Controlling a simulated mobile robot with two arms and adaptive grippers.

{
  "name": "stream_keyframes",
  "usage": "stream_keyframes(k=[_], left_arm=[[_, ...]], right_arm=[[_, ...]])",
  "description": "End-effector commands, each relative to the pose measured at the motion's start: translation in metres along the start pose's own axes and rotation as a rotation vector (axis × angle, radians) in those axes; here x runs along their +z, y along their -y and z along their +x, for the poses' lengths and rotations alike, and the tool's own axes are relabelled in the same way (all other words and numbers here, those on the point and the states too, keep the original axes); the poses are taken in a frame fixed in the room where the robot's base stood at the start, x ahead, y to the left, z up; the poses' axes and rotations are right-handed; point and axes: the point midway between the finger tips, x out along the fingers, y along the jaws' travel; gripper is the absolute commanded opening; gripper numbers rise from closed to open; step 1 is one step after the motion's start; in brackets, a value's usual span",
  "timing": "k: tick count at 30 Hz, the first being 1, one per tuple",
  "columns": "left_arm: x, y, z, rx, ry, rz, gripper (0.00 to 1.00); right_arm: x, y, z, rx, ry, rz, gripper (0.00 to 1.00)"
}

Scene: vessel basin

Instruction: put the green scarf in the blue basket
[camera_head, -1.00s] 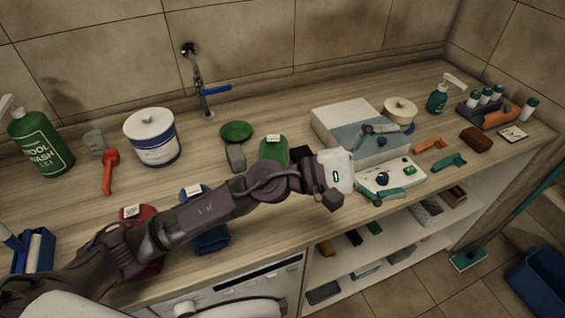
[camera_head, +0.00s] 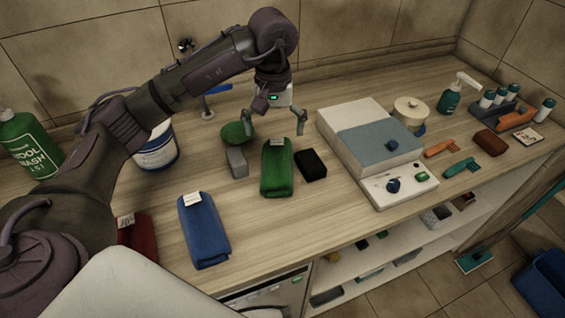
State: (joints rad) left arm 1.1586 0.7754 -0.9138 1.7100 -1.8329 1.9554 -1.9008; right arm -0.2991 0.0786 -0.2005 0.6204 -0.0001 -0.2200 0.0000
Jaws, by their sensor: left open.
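The green scarf (camera_head: 277,172) is a folded green cloth with a white tag, lying on the wooden counter near the middle of the head view. My left gripper (camera_head: 274,126) points down with its fingers spread, open and empty. It is at the far, tagged end of the scarf, apparently above it; I cannot tell the exact height. A blue container (camera_head: 544,284) stands on the floor at the lower right, cut off by the picture edge; it may be the blue basket. My right gripper is out of view.
Beside the scarf are a grey block (camera_head: 237,162), a green round object (camera_head: 234,135) and a black block (camera_head: 311,165). A folded blue cloth (camera_head: 205,235) lies front left. A white and blue-grey box (camera_head: 355,125) stands to the right. Bare counter lies in front of the scarf.

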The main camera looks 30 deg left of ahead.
Motion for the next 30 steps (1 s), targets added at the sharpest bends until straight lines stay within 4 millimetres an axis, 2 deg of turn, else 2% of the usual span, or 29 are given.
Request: stream_keyframes(k=[6,10,17,23,27,30], left_arm=[[0.002,0.000,0.043,-0.003,0.009,0.002,1.00],[0.002,-0.001,0.064,0.000,0.006,0.002,1.00],[0.001,-0.001,0.082,0.001,0.005,0.004,1.00],[0.000,-0.003,0.108,0.000,0.010,0.003,1.00],[-0.001,-0.003,0.126,0.002,0.005,0.004,1.00],[-0.001,-0.003,0.131,0.002,0.004,0.004,1.00]], right_arm=[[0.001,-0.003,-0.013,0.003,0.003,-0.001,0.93],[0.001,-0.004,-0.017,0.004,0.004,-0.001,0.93],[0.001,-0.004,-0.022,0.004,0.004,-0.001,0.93],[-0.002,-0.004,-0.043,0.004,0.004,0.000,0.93],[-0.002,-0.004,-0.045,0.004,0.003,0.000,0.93],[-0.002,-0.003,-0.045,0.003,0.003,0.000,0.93]])
